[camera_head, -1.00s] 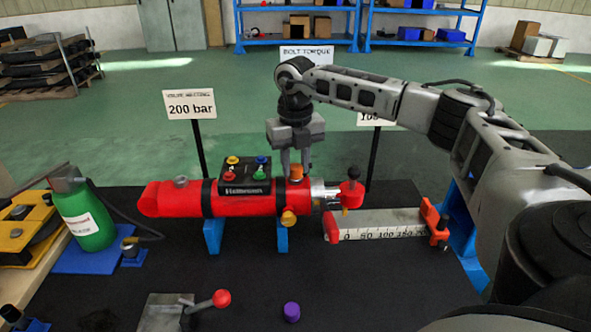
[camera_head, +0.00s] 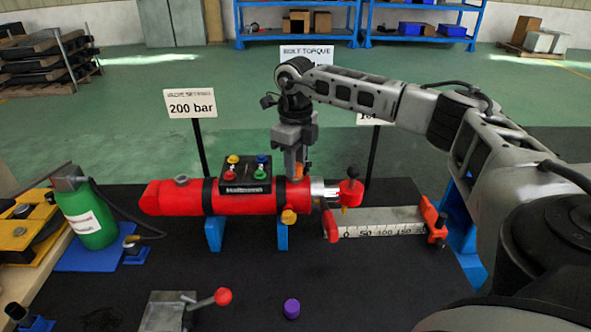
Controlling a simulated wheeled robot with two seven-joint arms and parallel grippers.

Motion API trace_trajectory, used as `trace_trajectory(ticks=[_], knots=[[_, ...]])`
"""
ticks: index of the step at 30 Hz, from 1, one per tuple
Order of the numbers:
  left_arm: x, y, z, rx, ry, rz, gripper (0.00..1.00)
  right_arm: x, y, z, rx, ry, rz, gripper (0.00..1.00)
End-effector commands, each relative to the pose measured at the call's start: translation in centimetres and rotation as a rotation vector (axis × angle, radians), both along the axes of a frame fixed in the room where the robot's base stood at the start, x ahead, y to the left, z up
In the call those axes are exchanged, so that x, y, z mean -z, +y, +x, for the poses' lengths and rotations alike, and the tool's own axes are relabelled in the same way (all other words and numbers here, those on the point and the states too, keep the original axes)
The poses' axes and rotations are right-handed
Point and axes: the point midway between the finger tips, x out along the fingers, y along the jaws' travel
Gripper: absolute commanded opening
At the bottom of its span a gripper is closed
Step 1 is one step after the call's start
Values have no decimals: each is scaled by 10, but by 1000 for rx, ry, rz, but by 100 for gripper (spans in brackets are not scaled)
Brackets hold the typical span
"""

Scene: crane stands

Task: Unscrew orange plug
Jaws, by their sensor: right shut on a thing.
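The orange plug (camera_head: 299,170) sits on top of the red cylinder (camera_head: 245,196), near its right end. My right gripper (camera_head: 295,172) points straight down over it, and its fingers are closed around the plug, hiding part of it. The red cylinder lies level on blue supports. My left gripper does not show in the head view.
A black valve block (camera_head: 246,175) with several coloured knobs stands on the cylinder, left of my gripper. A green bottle (camera_head: 88,215) stands at the left. A red-knobbed lever (camera_head: 222,297) and a purple cap (camera_head: 292,309) are in front. A scale (camera_head: 385,229) is at the right.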

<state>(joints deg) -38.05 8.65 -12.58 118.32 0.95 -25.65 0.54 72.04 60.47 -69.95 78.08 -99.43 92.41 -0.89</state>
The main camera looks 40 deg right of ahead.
Motion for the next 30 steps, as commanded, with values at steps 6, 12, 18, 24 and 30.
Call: trace_trajectory(ticks=[6,12,18,24,30], knots=[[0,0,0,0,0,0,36,-3,-1,2,-205,-10,-1,2],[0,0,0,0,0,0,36,-3,-1,2,-211,-10,-1,2],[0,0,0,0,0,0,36,-3,-1,2,-345,-10,-2,2],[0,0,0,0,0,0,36,-4,-1,2,-613,-11,-3,2],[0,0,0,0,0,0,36,-4,-1,2,-661,-11,-4,2]])
